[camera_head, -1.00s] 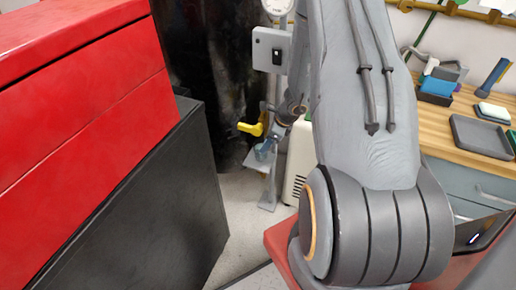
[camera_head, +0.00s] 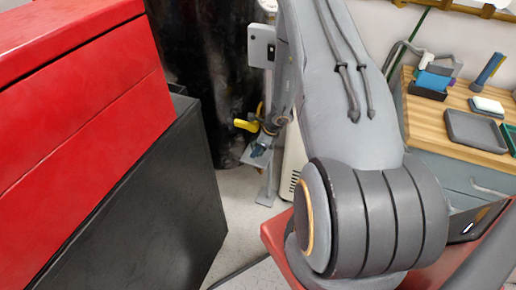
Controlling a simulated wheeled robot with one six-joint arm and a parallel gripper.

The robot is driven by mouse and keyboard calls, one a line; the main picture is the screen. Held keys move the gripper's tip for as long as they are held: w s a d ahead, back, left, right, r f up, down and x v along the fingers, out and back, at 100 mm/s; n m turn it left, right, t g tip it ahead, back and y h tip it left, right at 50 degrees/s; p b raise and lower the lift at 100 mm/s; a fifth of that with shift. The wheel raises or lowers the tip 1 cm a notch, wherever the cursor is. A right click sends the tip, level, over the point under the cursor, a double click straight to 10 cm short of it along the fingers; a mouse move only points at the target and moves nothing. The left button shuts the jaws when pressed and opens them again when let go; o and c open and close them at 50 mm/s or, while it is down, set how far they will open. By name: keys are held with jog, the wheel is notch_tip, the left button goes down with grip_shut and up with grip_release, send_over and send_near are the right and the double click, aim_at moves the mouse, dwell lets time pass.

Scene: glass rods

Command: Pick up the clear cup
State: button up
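A small bluish see-through thing (camera_head: 258,150), perhaps the clear cup, shows on a small grey ledge (camera_head: 250,161) on a stand in the middle of the head view. It is small and partly covered, so its outline is unclear. My gripper (camera_head: 268,132) is at the end of my grey arm, just above and beside this thing. The fingers are dark and tiny in the view. I cannot tell whether they are open or shut, or whether they touch the cup.
A yellow handle (camera_head: 246,125) sits just above the ledge. A grey box (camera_head: 261,45) is higher on the stand. A large red and black cabinet (camera_head: 75,110) fills the left. A wooden counter (camera_head: 428,112) with a grey tray (camera_head: 475,132) is at right.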

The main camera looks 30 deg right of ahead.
jog(key=shift+c, duration=0.2)
grip_shut()
jog(key=shift+r, duration=0.15)
